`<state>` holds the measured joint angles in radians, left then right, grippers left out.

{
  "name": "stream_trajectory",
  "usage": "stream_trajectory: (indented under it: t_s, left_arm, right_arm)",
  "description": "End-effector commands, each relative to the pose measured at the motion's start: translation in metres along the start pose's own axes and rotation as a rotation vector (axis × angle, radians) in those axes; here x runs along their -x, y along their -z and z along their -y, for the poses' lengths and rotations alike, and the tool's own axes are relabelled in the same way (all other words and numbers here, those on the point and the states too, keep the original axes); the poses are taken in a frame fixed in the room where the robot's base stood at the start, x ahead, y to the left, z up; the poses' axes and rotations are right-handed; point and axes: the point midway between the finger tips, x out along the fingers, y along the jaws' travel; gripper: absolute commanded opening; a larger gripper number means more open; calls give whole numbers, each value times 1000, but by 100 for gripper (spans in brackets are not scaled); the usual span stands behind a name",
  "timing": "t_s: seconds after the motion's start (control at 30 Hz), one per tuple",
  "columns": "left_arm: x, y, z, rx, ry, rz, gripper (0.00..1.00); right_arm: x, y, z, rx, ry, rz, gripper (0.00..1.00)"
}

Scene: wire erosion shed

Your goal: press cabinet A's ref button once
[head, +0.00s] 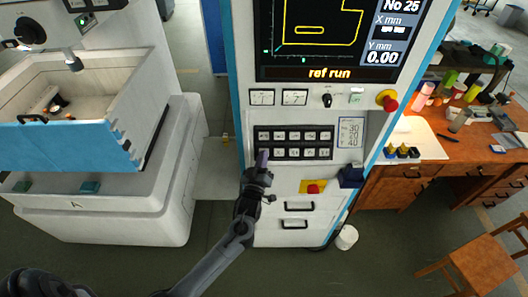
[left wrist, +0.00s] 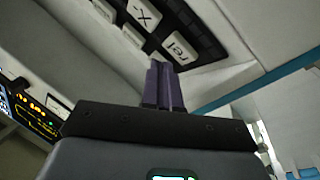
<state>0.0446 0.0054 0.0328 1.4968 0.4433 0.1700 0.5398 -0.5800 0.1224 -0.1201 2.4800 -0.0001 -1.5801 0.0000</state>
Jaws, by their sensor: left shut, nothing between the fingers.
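The control cabinet (head: 350,128) stands in the middle of the head view; no letter on it is readable. Its dark keypad (head: 295,143) has two rows of pale keys. In the left wrist view, a key that appears to read "ref" (left wrist: 181,48) lies just beyond the fingertips, beside an "X-" key (left wrist: 144,13). My left gripper (head: 262,157) is shut and empty, its purple fingers over the keypad's lower left corner. They also show in the left wrist view (left wrist: 164,68). I cannot tell whether the tips touch the key. My right gripper is not in view.
The cabinet's screen (head: 330,40) shows "ref run" along its bottom. A red knob (head: 390,103) and another red button on a yellow plate (head: 313,188) stick out nearby. A white machine with an open tank (head: 80,135) is left; a cluttered wooden desk (head: 450,150) is right.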

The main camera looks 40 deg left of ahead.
Motion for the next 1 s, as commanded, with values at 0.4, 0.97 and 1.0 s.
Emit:
stream_trajectory:
  t_s: [0.4,0.97,1.0]
  left_arm:
    - [7,6,-6,0,1,2,0]
    - [35,25,-26,0,1,1,0]
    - [35,25,-25,0,1,1,0]
  right_arm:
    - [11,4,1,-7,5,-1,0]
    - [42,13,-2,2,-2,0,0]
    - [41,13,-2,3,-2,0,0]
